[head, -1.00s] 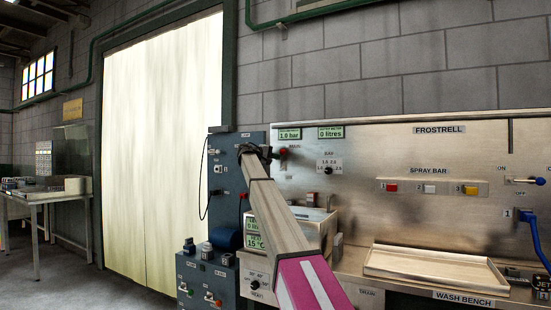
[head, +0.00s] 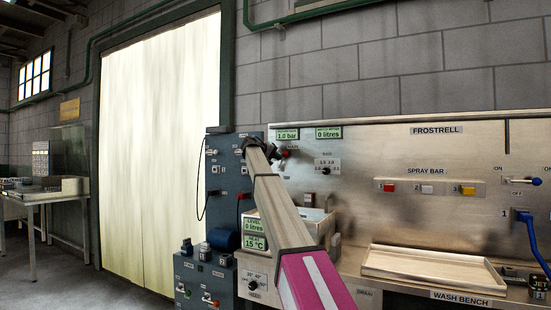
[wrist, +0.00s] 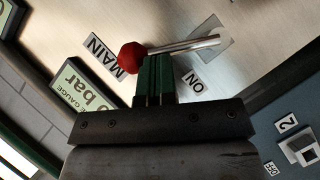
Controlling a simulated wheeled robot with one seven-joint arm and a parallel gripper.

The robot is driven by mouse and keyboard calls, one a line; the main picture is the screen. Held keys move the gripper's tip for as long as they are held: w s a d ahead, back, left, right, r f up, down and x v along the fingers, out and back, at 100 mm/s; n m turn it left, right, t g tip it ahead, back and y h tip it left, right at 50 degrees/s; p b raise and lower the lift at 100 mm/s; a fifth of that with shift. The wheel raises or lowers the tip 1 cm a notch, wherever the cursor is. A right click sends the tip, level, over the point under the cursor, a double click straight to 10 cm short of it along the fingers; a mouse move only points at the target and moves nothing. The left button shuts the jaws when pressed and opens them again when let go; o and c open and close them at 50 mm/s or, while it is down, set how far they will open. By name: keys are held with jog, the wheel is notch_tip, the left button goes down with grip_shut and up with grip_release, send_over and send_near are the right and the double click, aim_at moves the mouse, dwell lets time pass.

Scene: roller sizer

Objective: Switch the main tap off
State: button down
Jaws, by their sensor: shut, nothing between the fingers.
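The main tap is a metal lever (wrist: 185,45) with a red knob (wrist: 131,57), beside a MAIN label (wrist: 104,56) and an ON label (wrist: 196,81). In the head view the red knob (head: 286,154) shows small on the steel panel, just right of my gripper (head: 274,152). In the wrist view my gripper (wrist: 153,60) is shut, with nothing held. Its green fingertips are right at the lever next to the knob; I cannot tell whether they touch. The lever lies near the ON label; its OFF mark is not seen.
A gauge (head: 287,135) reads 1.0 bar above the tap. A dark blue panel (head: 225,165) with switches stands left of the steel panel. A rotary knob (head: 325,170) sits to the lower right. A wash bench tray (head: 430,278) lies at right.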

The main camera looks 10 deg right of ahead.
aim_at(286, 156)
jog(key=s+d+f+m+t+y, duration=0.1)
jog(key=m+y, duration=0.1)
jog(key=s+d+f+m+t+y, duration=0.1)
jog(key=m+y, duration=0.1)
jog(key=s+d+f+m+y, duration=0.1)
jog(key=d+m+y, duration=0.1)
jog(key=shift+f+t, duration=0.25)
jog(key=shift+t, duration=0.15)
jog(key=shift+f, duration=0.2)
dwell(0.6)
jog(key=shift+r, duration=0.1)
jog(key=shift+r, duration=0.3)
notch_tip(286, 156, up, 3)
jog(key=shift+s+a+f, duration=0.1)
jog(key=v, duration=1)
jog(key=shift+s+a, duration=0.15)
jog(key=shift+s, duration=0.05)
